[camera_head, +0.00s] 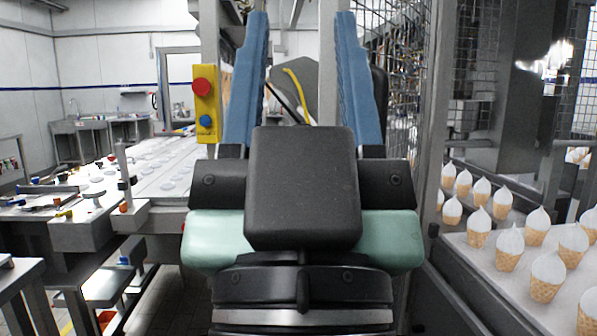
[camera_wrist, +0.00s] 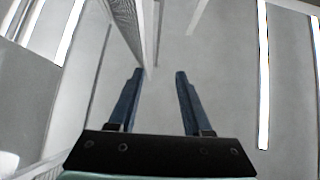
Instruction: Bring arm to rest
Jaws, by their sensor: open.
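My gripper (camera_head: 302,75) is raised upright in front of the head camera, with its two blue fingers pointing up. The fingers stand wide apart and nothing is between them. In the wrist view my gripper (camera_wrist: 159,80) is also open and empty, facing the pale ceiling with its light strips. My wrist and gripper body fill the lower middle of the head view and hide what is directly behind them.
Rows of filled ice-cream cones (camera_head: 510,245) stand on a tray surface at right. A grey machine frame with wire mesh (camera_head: 468,50) rises behind them. At left are a steel conveyor (camera_head: 165,165) and a yellow control box (camera_head: 206,105) with a red button.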

